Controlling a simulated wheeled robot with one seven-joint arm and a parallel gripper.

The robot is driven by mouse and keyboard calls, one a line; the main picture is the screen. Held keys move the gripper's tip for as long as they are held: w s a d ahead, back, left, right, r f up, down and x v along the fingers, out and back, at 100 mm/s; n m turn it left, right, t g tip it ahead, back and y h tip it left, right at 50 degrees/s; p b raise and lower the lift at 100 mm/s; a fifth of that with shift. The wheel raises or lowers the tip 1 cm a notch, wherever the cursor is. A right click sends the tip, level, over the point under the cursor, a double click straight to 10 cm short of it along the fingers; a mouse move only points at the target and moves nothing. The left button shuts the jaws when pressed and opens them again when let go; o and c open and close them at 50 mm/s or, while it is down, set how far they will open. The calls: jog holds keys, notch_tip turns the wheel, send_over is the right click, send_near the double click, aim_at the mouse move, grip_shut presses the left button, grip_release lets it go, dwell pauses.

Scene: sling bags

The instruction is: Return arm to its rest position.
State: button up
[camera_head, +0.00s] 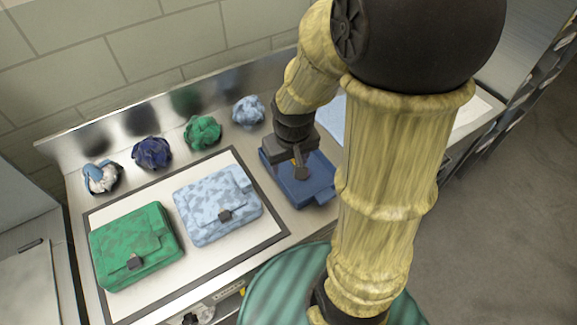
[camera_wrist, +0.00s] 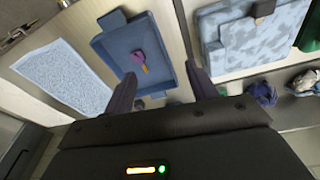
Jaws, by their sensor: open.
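My gripper (camera_head: 300,168) is over or beside a shallow blue tray (camera_head: 322,199) on the counter; the height between them is hard to tell. In the wrist view the two dark fingers of my gripper (camera_wrist: 159,78) are spread, with nothing between their tips. The blue tray (camera_wrist: 115,43) lies beyond them, with a small purple and orange item (camera_wrist: 138,58) inside it. My arm stands in front of the counter's right part in the head view and hides some of it.
A light blue camouflage bag (camera_head: 215,205) and a green bag (camera_head: 135,245) lie on a dark-edged white mat (camera_head: 188,255). Several crumpled bundles, one green (camera_head: 203,132), line the back. A pale speckled sheet (camera_wrist: 62,78) lies beside the tray. Open floor (camera_head: 500,220) is at the right.

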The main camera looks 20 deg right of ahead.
jog(key=shift+s+a+r+m+t, duration=0.15)
jog(key=shift+s+a, duration=0.1)
jog(key=shift+s, duration=0.25)
jog(key=shift+s+a+r+m+t, duration=0.1)
jog(key=shift+s+a+r, duration=0.1)
jog(key=shift+s, duration=0.25)
jog(key=shift+s+a+r+m+t, duration=0.15)
jog(key=shift+s+a, duration=0.1)
jog(key=shift+s, duration=0.25)
